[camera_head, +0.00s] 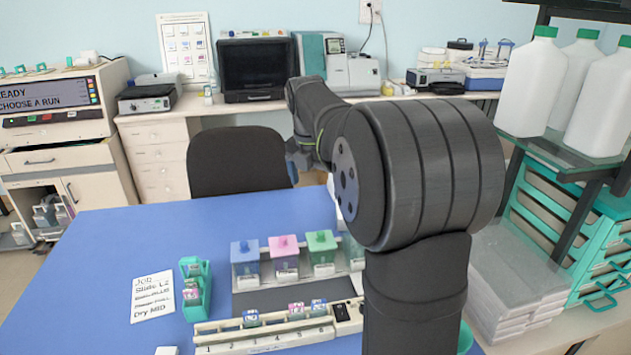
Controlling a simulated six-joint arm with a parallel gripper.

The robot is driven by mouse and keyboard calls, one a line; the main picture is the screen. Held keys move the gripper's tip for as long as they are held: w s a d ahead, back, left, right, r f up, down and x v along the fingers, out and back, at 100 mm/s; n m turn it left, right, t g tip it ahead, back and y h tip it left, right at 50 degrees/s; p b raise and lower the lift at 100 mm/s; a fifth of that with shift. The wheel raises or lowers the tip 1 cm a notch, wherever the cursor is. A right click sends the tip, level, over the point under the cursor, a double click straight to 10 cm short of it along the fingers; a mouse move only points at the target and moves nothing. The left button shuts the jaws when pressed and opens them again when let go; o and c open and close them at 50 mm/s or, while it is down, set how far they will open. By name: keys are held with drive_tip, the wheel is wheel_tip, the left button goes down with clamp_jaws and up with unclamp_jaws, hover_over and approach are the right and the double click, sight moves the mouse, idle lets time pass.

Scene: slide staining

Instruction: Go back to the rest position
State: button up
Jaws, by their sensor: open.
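My arm rises in the front right and bends out over the far side of the blue table (110,240). My gripper (297,165) shows small at the arm's far end, above the table's back edge, in front of the dark chair. It is open, with nothing seen in it. Blue (245,255), pink (284,248) and green (322,246) lidded staining jars stand in a row on the table, clear of the gripper. Another jar at the right end is partly hidden by my arm.
A numbered slide rack (265,335) with several slides stands in front of a dark mat (270,297). A green slide holder (196,288) and a written card (153,297) lie left. White jugs (532,85) stand on a right shelf. The table's left side is clear.

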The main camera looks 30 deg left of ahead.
sight(321, 233)
idle(0.4)
drive_tip(key=w+f, duration=0.1)
drive_tip(key=f, duration=1)
drive_tip(key=w+f, duration=0.1)
drive_tip(key=f, duration=0.5)
drive_tip(key=shift+w+f, duration=0.15)
drive_tip(key=shift+w, duration=0.2)
wheel_tip(321, 233, up, 18)
drive_tip(key=s, duration=0.3)
drive_tip(key=w+f, duration=0.1)
drive_tip(key=f, duration=0.5)
drive_tip(key=w+f, duration=0.1)
drive_tip(key=f, duration=0.5)
drive_tip(key=w+f, duration=0.1)
drive_tip(key=f, duration=0.4)
drive_tip(key=shift+f, duration=0.4)
wheel_tip(321, 233, up, 5)
drive_tip(key=shift+f, duration=0.2)
drive_tip(key=s+d+m+g+h, duration=0.1)
drive_tip(key=s+d+m, duration=0.3)
drive_tip(key=d+m, duration=1)
drive_tip(key=shift+d+f+m, duration=0.3)
drive_tip(key=shift+d+f, duration=0.1)
drive_tip(key=shift+d, duration=0.35)
